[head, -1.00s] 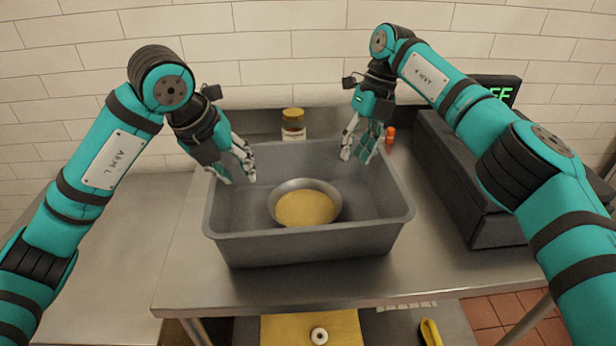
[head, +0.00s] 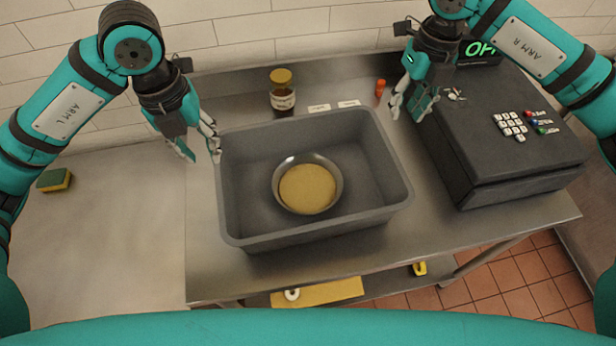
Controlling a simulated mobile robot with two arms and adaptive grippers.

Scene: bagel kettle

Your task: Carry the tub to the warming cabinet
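The grey rectangular tub (head: 235,205) stands on the steel table in the head view. Inside it is a round metal bowl (head: 338,183) holding something yellow (head: 308,188). My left gripper (head: 203,155) is open at the tub's left side, with one fingertip close to the left rim; I cannot tell whether it touches. My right gripper (head: 409,107) is open and empty, to the right of the tub's far right corner, between tub and dark box. I cannot make out a warming cabinet for certain.
A dark box (head: 490,165) with a keypad and a green-lit display (head: 480,48) stands right of the tub. A yellow-lidded jar (head: 283,98), white labels (head: 320,108) and an orange bottle (head: 380,88) are behind it. A sponge (head: 55,180) lies on the left counter.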

